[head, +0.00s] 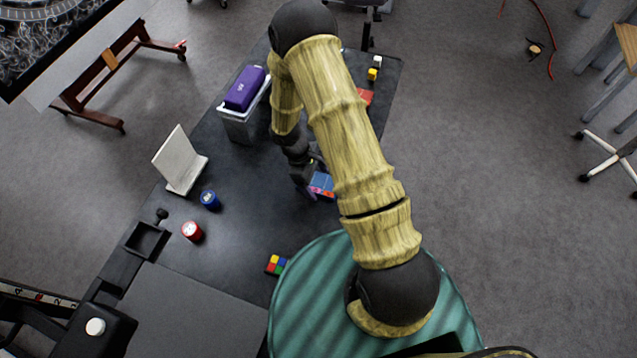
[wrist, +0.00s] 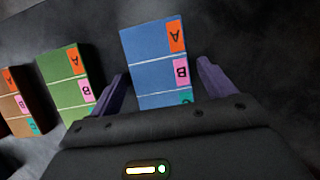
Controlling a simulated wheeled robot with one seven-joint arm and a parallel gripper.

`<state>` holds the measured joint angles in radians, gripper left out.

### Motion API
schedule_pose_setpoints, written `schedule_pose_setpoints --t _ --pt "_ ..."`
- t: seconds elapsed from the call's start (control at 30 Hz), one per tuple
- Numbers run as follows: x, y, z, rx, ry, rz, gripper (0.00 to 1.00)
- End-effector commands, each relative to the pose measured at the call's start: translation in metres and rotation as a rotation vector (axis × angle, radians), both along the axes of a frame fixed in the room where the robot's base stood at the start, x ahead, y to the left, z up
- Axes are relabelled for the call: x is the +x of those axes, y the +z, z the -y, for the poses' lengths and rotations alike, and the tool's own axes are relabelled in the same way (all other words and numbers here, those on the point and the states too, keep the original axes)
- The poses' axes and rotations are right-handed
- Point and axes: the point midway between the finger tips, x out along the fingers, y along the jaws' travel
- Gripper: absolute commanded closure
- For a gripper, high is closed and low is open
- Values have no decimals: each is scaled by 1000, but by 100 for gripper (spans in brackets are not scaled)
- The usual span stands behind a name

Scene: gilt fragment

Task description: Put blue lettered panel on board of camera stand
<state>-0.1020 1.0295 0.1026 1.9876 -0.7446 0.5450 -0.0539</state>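The blue lettered panel (wrist: 155,65), with orange A, pink B and teal labels, lies between the two purple fingers of my gripper (wrist: 161,72) in the wrist view. The fingers are open, with a gap on each side of the panel. Its near end is hidden by the gripper body. In the head view the panel (head: 322,181) shows beside my gripper (head: 308,186), partly hidden by my arm. The camera stand, with a scaled column (head: 40,296) and black head, is at the lower left. Its flat grey board (head: 195,310) looks bare.
A green lettered panel (wrist: 68,85) and a brown one (wrist: 18,100) lie left of the blue panel. On the dark table are a white easel (head: 180,160), blue jar (head: 210,199), red jar (head: 192,231), coloured cube (head: 275,264) and grey bin (head: 240,123) with a purple box.

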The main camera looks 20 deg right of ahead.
Motion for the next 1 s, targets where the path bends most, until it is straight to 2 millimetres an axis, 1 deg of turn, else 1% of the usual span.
schedule_pose_setpoints --t 0.03,0.2,0.23,0.27,0.47,0.67,0.77,1.0 --pt "0 0 0 0 0 0 29" --pt "0 0 0 0 0 0 61" --pt "0 0 0 0 0 0 61" --pt "0 0 0 0 0 0 65" --pt "0 1 0 0 0 0 65" --pt "1 11 0 1 0 2 65" --pt "1 24 0 1 -1 4 65" --pt "1 64 0 1 -1 5 65"
